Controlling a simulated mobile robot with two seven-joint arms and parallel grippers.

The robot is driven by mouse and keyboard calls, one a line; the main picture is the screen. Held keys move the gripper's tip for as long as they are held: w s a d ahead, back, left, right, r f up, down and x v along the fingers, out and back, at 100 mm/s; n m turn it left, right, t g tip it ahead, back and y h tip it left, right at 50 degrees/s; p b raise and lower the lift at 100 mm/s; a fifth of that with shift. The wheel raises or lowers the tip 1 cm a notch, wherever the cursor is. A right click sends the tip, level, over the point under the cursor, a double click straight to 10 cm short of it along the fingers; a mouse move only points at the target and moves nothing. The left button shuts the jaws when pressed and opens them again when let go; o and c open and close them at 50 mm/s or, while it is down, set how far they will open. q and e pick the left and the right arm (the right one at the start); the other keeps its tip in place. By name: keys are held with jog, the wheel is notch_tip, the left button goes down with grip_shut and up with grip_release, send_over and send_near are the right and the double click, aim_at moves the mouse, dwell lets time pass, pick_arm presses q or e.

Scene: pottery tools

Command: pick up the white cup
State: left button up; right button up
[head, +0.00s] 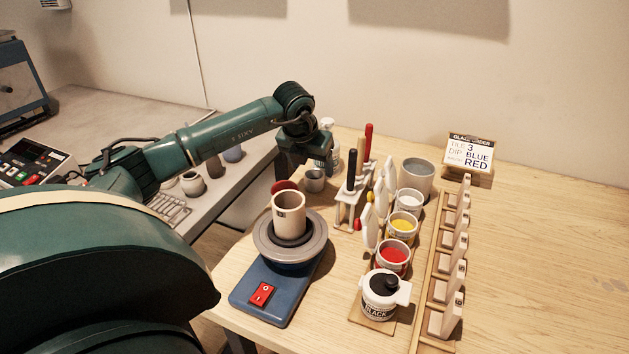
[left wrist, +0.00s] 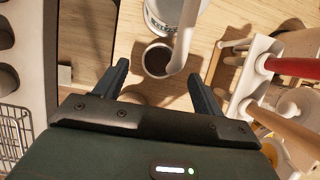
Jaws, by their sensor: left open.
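A small pale cup (head: 315,182) stands upright on the wooden table below my left gripper (head: 305,163). It looks greyish in the shade. In the left wrist view the cup (left wrist: 157,60) has a light rim and a dark inside, and lies just beyond and between the fingertips. My left gripper (left wrist: 160,82) is open and empty, pointing down above the table. A white spray bottle (head: 331,150) stands behind the cup, and its white nozzle (left wrist: 184,45) overlaps the cup's right edge in the left wrist view. My right gripper is not in view.
A blue pottery wheel (head: 262,294) bearing a beige cylinder (head: 289,212) stands in front. A white tool rack (head: 347,206) is close on the right. Several glaze pots and a wooden rack (head: 429,297) stand further right. The table's far right is clear.

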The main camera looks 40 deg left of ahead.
aim_at(314, 174)
pick_arm(q)
jog(key=p+x, duration=0.1)
jog(key=x, duration=0.4)
jog(key=shift+w+a, duration=0.1)
jog(key=shift+c, duration=0.2)
jog(key=c, duration=1)
jog(key=shift+r, duration=0.1)
